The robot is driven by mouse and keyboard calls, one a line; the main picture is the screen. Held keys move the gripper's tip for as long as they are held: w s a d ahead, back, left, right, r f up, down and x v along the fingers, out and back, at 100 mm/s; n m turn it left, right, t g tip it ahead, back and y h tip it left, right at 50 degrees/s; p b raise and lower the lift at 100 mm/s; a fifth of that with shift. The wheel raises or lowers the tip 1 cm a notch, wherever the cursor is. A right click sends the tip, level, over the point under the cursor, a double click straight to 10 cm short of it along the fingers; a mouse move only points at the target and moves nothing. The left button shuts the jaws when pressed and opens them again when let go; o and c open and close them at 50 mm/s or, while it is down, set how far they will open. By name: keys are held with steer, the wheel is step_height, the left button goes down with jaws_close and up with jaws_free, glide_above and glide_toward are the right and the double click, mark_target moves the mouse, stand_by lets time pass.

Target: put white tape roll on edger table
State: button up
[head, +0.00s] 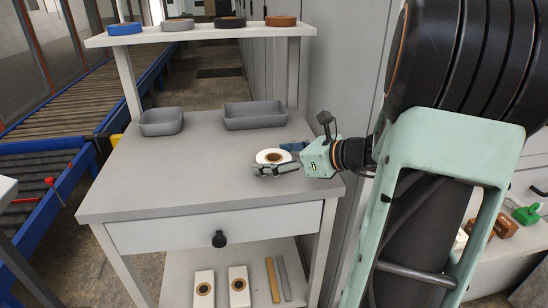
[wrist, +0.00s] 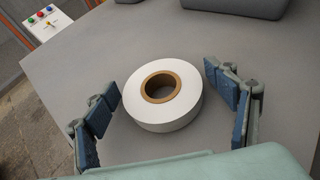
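The white tape roll (wrist: 137,108) has a brown core and lies flat on a grey table top. In the head view the white tape roll (head: 263,158) is near the right side of that table (head: 130,195). My gripper (wrist: 163,100) is open, with one blue-padded finger on each side of the roll and gaps between pads and roll. In the head view my gripper (head: 275,160) reaches in from the right, low over the table. I cannot tell which table is the edger table.
Two grey trays, one left (head: 162,122) and one right (head: 254,115), stand at the table's back. A shelf above (head: 200,34) carries blue, grey, black and brown rolls. The table's left front is clear. A drawer (head: 180,235) is below, and a roller conveyor (head: 70,105) is left.

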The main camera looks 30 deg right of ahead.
steer(key=shift+r, duration=0.2)
steer(key=p+v, duration=0.3)
steer(key=v, duration=0.9)
steer(key=shift+f+p, duration=0.15)
steer(key=shift+p, duration=0.2)
